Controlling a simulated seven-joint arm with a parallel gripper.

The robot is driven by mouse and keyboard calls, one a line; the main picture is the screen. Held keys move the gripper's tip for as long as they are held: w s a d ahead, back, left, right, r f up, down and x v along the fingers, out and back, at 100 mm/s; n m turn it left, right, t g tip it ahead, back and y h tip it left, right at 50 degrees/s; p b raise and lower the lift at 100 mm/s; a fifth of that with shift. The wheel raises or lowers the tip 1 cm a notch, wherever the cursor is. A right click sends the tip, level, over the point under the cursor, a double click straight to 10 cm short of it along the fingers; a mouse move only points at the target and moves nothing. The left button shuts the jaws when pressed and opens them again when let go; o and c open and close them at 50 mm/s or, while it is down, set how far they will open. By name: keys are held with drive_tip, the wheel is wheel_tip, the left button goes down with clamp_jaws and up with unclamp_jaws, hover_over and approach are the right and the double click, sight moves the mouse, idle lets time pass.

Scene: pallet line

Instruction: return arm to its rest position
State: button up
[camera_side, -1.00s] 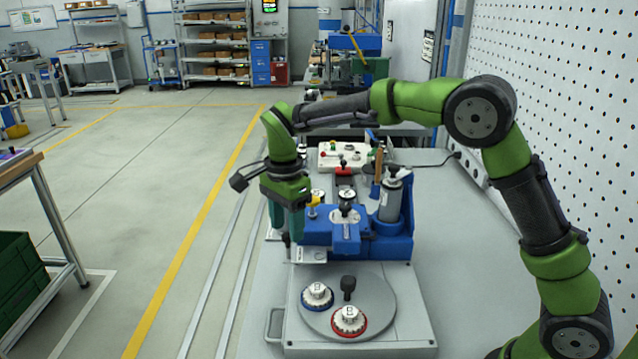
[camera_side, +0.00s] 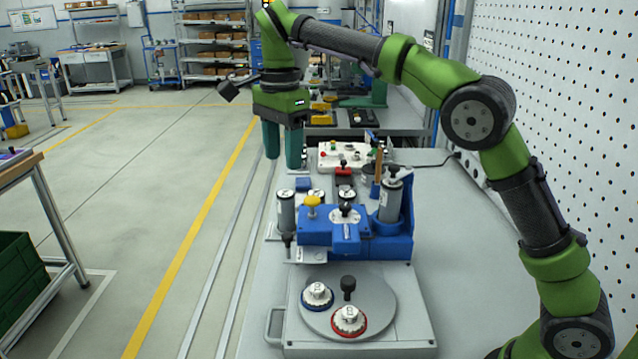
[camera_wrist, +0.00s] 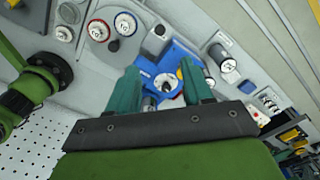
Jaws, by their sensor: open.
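My gripper (camera_side: 282,150) hangs in the air above the left rear of the blue fixture, its two green fingers pointing down, apart and empty. In the wrist view my gripper (camera_wrist: 163,92) shows both fingers spread, with the blue fixture (camera_wrist: 178,62) visible below and between them. The blue fixture (camera_side: 385,247) stands on the bench with a yellow knob (camera_side: 312,201) on its left part. A grey cylinder (camera_side: 286,212) stands upright at its left, and another grey cylinder (camera_side: 391,200) at its right. Nothing touches the fingers.
A round plate (camera_side: 380,305) in front carries a blue-ringed dial (camera_side: 317,296) and a red-ringed dial (camera_side: 349,320). A white control box (camera_side: 350,155) stands behind the fixture. A perforated wall panel (camera_side: 570,130) bounds the right side.

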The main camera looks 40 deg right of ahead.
drive_tip(key=s+d+f+n+t, duration=0.2)
drive_tip(key=s+n, duration=0.2)
drive_tip(key=s, duration=0.4)
drive_tip(key=s+d+f+n+t+y, duration=0.1)
drive_tip(key=s+d+f+n+t, duration=0.1)
drive_tip(key=s+n, duration=0.3)
drive_tip(key=s+d+f+n+t+y, duration=0.1)
drive_tip(key=s+d+f+n+t, duration=0.2)
drive_tip(key=s, duration=0.8)
drive_tip(key=shift+n, duration=1)
drive_tip(key=shift+o, duration=0.5)
drive_tip(key=shift+f, duration=0.1)
